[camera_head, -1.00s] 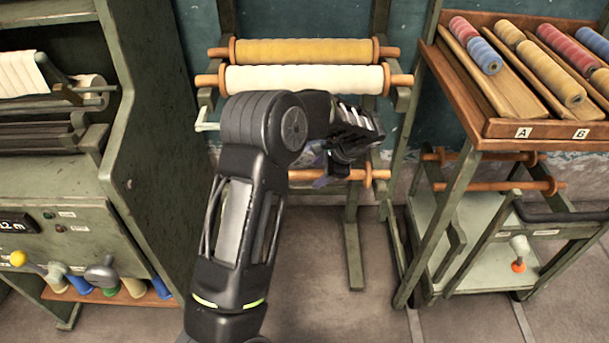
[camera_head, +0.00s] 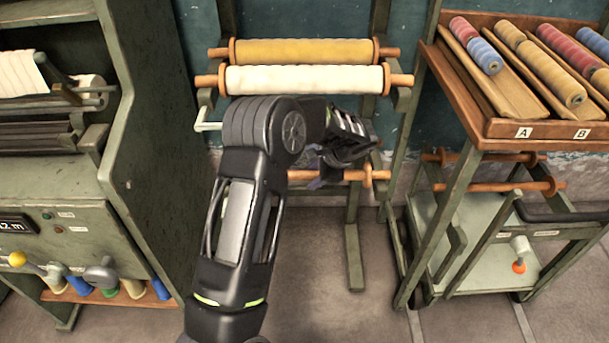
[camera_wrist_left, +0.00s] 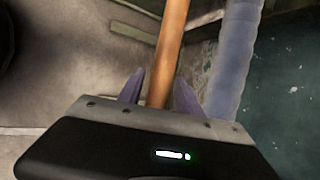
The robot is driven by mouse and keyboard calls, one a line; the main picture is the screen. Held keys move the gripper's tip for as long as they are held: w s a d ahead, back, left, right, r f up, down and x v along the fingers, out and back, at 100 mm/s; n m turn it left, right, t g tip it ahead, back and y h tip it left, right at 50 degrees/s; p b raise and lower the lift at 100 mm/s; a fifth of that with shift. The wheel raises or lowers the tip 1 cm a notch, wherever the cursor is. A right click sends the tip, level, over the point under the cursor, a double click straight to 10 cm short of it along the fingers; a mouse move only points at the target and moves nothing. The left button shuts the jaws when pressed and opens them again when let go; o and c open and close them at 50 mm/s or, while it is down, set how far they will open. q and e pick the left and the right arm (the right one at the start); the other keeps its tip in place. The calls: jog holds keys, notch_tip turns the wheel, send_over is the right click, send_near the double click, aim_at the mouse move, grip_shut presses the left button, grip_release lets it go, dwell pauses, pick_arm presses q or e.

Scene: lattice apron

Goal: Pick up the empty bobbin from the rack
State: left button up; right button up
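The empty bobbin (camera_head: 354,175), a bare orange-brown wooden rod with a round flange near its right end, lies level on the low part of the green rack (camera_head: 353,240). My left arm hides its left part. My left gripper (camera_head: 322,178) is at the bobbin, left of that flange. In the left wrist view the bare rod (camera_wrist_left: 168,50) runs between the two purple-grey fingers of the gripper (camera_wrist_left: 156,90). The fingers stand apart, and a gap shows at the left finger. Contact at the right finger is unclear. My right gripper is not in view.
A white roll (camera_head: 305,79) and a yellow roll (camera_head: 305,52) sit higher on the rack, above my wrist. A green machine (camera_head: 150,150) stands at left. A trolley (camera_head: 470,215) with a tray of coloured spools stands at right. Floor in front is clear.

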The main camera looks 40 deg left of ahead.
aim_at(315, 172)
pick_arm(q)
grip_shut()
dwell(0.4)
jog(key=shift+r, duration=0.1)
jog(key=shift+r, duration=0.8)
notch_tip(315, 172, up, 2)
jog(key=shift+s+d+r+p, duration=0.1)
jog(key=shift+p, duration=0.2)
jog(key=s+d, duration=1)
jog(key=s, duration=0.4)
jog(key=shift+d+f, duration=0.2)
jog(key=shift+d, duration=0.15)
